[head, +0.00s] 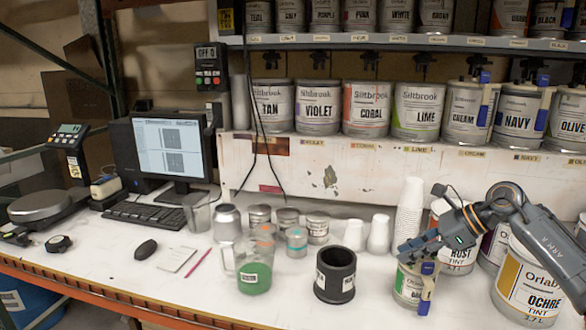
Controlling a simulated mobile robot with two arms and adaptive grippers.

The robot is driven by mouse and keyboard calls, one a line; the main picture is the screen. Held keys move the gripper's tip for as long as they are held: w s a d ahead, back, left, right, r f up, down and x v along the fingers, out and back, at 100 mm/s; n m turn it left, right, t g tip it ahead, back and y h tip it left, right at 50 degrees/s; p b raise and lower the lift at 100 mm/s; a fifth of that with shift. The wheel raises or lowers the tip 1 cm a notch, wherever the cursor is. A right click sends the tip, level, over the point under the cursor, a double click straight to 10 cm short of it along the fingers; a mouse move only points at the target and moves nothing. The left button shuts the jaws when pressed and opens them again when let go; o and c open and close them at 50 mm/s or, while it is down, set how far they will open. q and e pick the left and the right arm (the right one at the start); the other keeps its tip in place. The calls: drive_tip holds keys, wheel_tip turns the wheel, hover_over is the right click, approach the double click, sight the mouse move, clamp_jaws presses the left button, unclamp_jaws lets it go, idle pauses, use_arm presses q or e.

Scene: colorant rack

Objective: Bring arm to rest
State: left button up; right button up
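My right arm (513,208) reaches in from the right edge. Its gripper (405,252) is low over the bench, at the top of a small tint can (405,287) with a yellow and blue upright piece (427,288) on its front. The fingers overlap the can's rim in the picture. I cannot tell whether they touch it or how far apart they are. My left gripper and arm are not in view.
Stacked white cups (408,208) stand just behind the gripper. A rust can (458,252) and an ochre can (528,285) stand below my arm. A black cup (335,275) and a jug with green liquid (254,275) are to the left. The shelf (320,150) holds several cans.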

drive_tip(key=s+a+r+m+t+y, duration=0.1)
drive_tip(key=s+a+m+t+y, duration=0.1)
drive_tip(key=a+m+t+y, duration=1)
drive_tip(key=s+d+f+m+h, duration=0.3)
drive_tip(key=s+f+m+h, duration=0.2)
drive_tip(key=f+m+h, duration=0.65)
drive_tip(key=s+d+f+m+h, duration=0.2)
drive_tip(key=s+f+m+h, duration=0.3)
drive_tip(key=m+h, duration=0.75)
drive_tip(key=s+d+f+m+g+y, duration=0.1)
drive_tip(key=s+f+m+g, duration=0.3)
drive_tip(key=s, duration=0.5)
drive_tip(key=s+f+m+g+y, duration=0.1)
drive_tip(key=s+f+m+g, duration=0.3)
drive_tip(key=s, duration=0.5)
drive_tip(key=s+d+f+m+g+y, duration=0.1)
drive_tip(key=s+f+m+g, duration=0.35)
drive_tip(key=s, duration=0.45)
wheel_tip(320, 180, down, 27)
drive_tip(key=s+g, duration=0.1)
drive_tip(key=s, duration=0.1)
drive_tip(key=s+d+f+g, duration=0.1)
drive_tip(key=s+d+f, duration=0.1)
drive_tip(key=s+f, duration=1.3)
drive_tip(key=shift+s+d+f, duration=0.2)
drive_tip(key=shift+s+d, duration=0.05)
drive_tip(key=shift+s, duration=0.3)
